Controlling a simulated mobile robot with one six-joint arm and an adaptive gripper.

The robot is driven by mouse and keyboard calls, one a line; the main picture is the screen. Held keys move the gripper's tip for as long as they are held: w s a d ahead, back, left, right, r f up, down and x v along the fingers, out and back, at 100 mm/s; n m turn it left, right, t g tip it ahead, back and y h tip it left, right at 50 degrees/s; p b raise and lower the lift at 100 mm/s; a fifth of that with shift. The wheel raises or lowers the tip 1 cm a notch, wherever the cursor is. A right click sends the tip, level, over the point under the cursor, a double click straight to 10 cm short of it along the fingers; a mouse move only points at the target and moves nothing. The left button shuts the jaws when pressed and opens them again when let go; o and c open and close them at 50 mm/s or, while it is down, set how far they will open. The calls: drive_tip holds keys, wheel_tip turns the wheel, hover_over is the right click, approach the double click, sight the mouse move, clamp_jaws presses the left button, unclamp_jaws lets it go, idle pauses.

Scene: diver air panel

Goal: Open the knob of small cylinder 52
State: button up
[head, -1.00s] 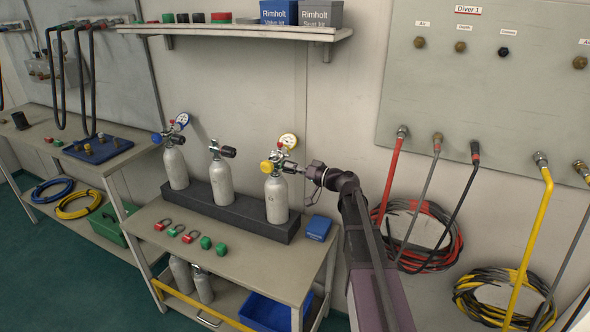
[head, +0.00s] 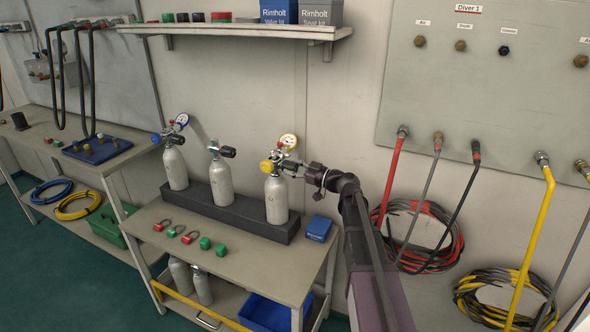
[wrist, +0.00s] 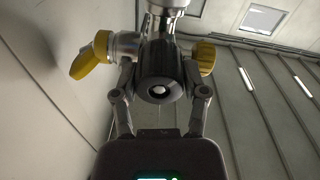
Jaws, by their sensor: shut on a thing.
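Three small grey cylinders stand in a row in a dark rack (head: 250,224) on the bench. My gripper (head: 292,167) is at the valve of the right cylinder (head: 276,200), coming from the right. This valve carries a yellow knob (head: 266,166) and a round gauge (head: 288,141). In the wrist view my gripper's two fingers (wrist: 160,97) are shut on the valve's black round knob (wrist: 160,72), one on each side. Yellow parts (wrist: 92,57) show beside it. The middle cylinder (head: 220,178) and left cylinder (head: 175,168) stand apart from my gripper. No number is readable on any cylinder.
A blue box (head: 318,229) lies on the bench right of the rack. Red and green small parts (head: 190,237) lie in front. A shelf (head: 235,33) hangs above. Hoses (head: 395,170) hang from a wall panel (head: 500,100) on the right.

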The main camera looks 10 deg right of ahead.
drive_tip(key=n, duration=0.7)
drive_tip(key=shift+f, duration=0.1)
drive_tip(key=shift+n, duration=0.3)
drive_tip(key=o, duration=1.2)
drive_tip(key=shift+w, duration=0.1)
drive_tip(key=shift+g, duration=0.3)
